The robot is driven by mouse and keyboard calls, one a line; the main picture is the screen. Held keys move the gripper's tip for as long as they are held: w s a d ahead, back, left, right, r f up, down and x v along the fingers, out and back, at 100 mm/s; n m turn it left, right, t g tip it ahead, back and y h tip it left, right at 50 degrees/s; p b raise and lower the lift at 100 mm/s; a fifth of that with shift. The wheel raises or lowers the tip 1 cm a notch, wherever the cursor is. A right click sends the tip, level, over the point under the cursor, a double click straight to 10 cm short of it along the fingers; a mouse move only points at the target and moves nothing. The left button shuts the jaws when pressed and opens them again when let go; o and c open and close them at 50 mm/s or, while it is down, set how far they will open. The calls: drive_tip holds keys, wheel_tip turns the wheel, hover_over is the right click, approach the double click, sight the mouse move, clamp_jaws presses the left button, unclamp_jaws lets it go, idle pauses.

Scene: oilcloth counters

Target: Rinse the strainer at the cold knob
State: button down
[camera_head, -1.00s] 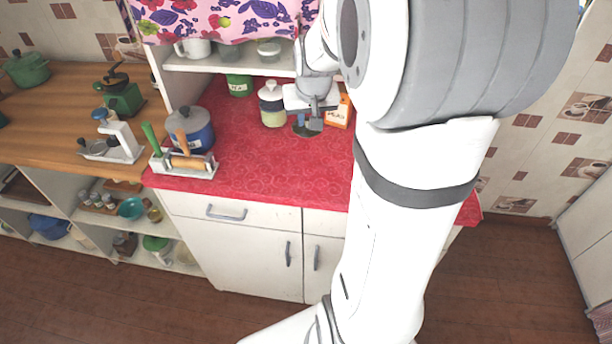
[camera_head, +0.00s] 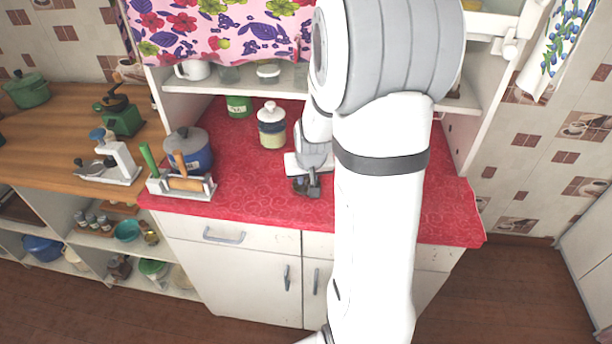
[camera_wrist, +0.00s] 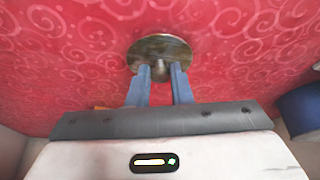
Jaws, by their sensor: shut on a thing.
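My gripper (camera_head: 308,188) is over the right part of the red counter, pointing down. In the wrist view, its two blue-grey fingers (camera_wrist: 160,75) are shut on the short central knob of a round, brass-coloured metal disc, which looks like the strainer (camera_wrist: 160,45). The disc lies broadly flat below the fingertips, over the red cloth. Whether it touches the cloth cannot be told. In the head view the gripper hides most of it. No cold knob or tap shows in any view.
On the red oilcloth (camera_head: 240,185) stand a blue pot (camera_head: 196,158), a utensil holder (camera_head: 160,188), a white-lidded jar (camera_head: 271,130) and a green tin (camera_head: 239,106). A shelf (camera_head: 220,86) overhangs the back. The counter's front middle is clear. A wooden counter (camera_head: 50,120) adjoins at left.

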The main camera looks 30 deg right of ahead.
drive_tip(key=c, duration=1.8)
unclamp_jaws()
drive_tip(key=shift+f, duration=0.15)
drive_tip(key=o, duration=0.5)
drive_tip(key=shift+r, duration=0.6)
drive_tip(key=v, duration=1.1)
drive_tip(key=s+a+r+n+g+y, duration=0.1)
drive_tip(key=s+a+r+n, duration=0.1)
drive_tip(key=s+a, duration=0.9)
drive_tip(key=s+n, duration=0.1)
drive_tip(key=s, duration=0.3)
drive_tip(key=shift+s+a+b, duration=0.2)
drive_tip(key=shift+a+b, duration=0.1)
drive_tip(key=shift+b, duration=0.1)
